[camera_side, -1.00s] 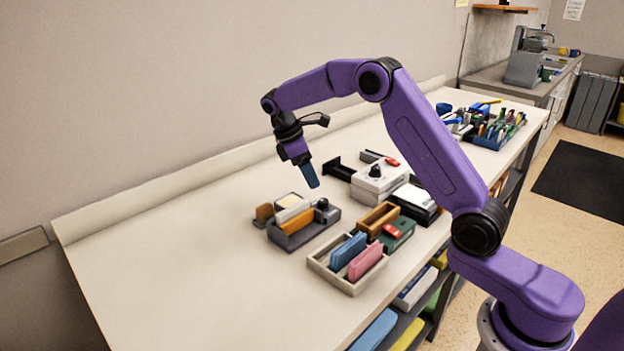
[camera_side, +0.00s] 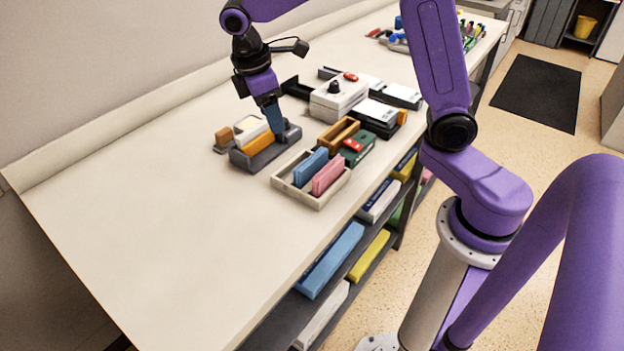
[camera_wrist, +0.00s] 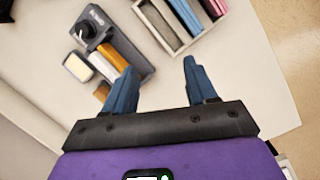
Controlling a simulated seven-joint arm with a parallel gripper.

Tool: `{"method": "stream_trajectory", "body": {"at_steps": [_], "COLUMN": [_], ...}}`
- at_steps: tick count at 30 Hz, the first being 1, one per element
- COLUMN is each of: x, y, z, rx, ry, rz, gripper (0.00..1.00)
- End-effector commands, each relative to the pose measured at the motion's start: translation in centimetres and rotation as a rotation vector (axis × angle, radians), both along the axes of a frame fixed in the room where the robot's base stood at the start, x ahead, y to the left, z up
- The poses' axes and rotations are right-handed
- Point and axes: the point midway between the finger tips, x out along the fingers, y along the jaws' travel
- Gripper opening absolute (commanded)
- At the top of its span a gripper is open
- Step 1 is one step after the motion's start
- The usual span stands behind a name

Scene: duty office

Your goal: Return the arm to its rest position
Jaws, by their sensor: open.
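My gripper (camera_side: 276,122) has blue fingers and points down over the worktop, in front of or above the dark grey holder in the side view. In the wrist view my gripper (camera_wrist: 158,80) has its two fingers spread apart with nothing between them. The grey holder (camera_wrist: 138,62), with a black knob, an orange block (camera_wrist: 112,58) and a white block, lies left of the gap between the fingers. A light tray (camera_wrist: 160,28) with blue and pink blocks is at the top. I cannot tell from the side view how high the fingertips are above the holder.
A white box with a black knob (camera_side: 338,98), dark boxes with white tops (camera_side: 376,116) and an orange tray (camera_side: 338,134) stand to the right. The left part of the worktop (camera_side: 110,220) is clear. A shelf (camera_side: 280,318) with bins runs below the front edge.

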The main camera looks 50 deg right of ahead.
Motion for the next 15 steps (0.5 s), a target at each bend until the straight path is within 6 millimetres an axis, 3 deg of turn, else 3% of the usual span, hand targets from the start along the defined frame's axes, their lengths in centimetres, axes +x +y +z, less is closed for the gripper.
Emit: {"method": "stream_trajectory", "body": {"at_steps": [7, 15], "x": [-8.1, -17.1], "y": [1.8, 1.5], "z": [0.6, 0.3], "rx": [0.069, 0.152], "ry": [-0.044, -0.069], "rz": [0.032, 0.053], "gripper": [0.57, 0.57]}}
